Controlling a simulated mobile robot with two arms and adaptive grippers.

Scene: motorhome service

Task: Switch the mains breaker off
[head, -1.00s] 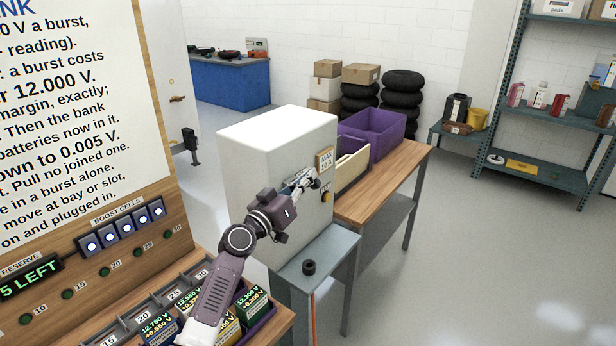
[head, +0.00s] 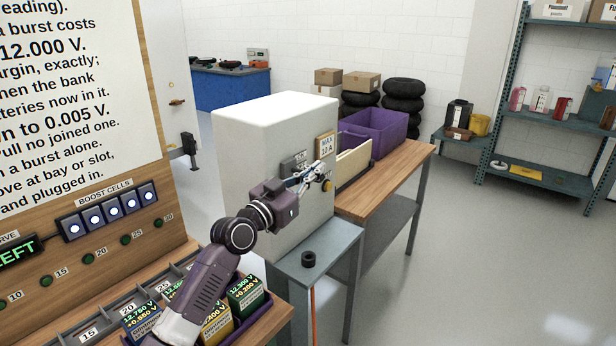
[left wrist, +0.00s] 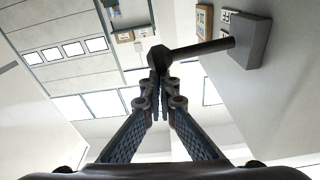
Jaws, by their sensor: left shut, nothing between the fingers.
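The white cabinet (head: 258,165) stands on a grey stand, with a "MAX 10 A" sign (head: 326,146) on its right-hand face. In the left wrist view a dark breaker lever (left wrist: 205,49) sticks out from a grey block (left wrist: 251,42) on the cabinet face and ends in a dark knob (left wrist: 160,59). My left gripper (head: 322,174) is at that face, below the sign, and hides much of the lever in the head view. Its fingers (left wrist: 160,76) are shut and empty, with the tips at the knob; I cannot tell whether they touch. My right gripper is not in view.
A yellow button (head: 327,186) sits close to my left gripper on the cabinet. A small black ring (head: 308,259) lies on the grey stand. A wooden bench (head: 385,180) with a purple bin (head: 385,137) stands behind. Battery trays are below my left arm; floor at right is clear.

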